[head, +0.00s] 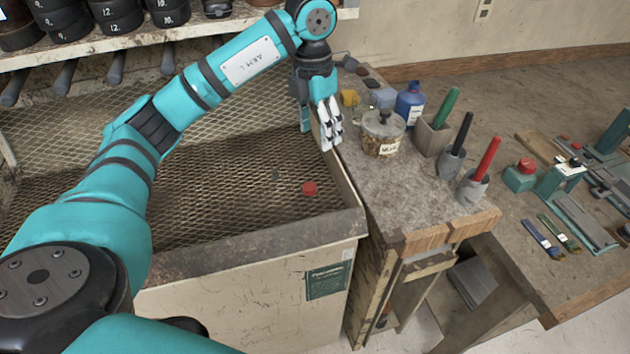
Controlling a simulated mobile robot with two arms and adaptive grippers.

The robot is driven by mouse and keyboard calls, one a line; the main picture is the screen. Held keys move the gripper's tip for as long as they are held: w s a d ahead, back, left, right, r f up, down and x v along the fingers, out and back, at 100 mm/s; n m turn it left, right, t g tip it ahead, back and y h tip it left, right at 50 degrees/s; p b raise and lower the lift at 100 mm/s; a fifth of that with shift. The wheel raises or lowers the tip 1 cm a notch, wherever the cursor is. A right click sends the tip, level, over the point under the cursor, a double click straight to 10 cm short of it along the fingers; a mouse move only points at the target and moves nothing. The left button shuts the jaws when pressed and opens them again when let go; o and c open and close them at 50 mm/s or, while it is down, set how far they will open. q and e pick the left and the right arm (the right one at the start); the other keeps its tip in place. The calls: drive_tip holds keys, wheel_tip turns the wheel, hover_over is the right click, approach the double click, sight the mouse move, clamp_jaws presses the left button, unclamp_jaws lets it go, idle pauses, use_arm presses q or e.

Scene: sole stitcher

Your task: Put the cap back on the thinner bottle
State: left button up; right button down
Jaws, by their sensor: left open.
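A blue bottle with a pale label (410,103), likely the thinner bottle, stands upright at the back of the small worktable. Its top is too small to make out clearly. A small round red piece (309,188), possibly the cap, lies on the mesh in the bin near its right front corner. My left gripper (329,138) points down by the bin's right rim, beside the table's left edge. It is open, with nothing visible in it, and apart from both bottle and red piece. My right gripper is out of view.
A lidded glass jar (382,133) stands in front of the bottle. Holders with a green (445,108), a black (462,133) and a red handle (488,157) line the table's right side. The metal mesh bin (200,243) has raised rims. The table's front is clear.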

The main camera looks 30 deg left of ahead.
use_arm(q)
drive_tip(key=shift+s+a+r+y, duration=0.15)
drive_tip(key=shift+a+r, duration=0.1)
drive_tip(key=shift+a, duration=0.2)
drive_tip(key=shift+s+a+r+y, duration=0.1)
drive_tip(key=shift+a+r+y, duration=0.1)
drive_tip(key=shift+a, duration=0.2)
drive_tip(key=p, duration=0.3)
hover_over(311, 187)
wheel_tip(311, 187, down, 11)
drive_tip(key=shift+f, duration=0.65)
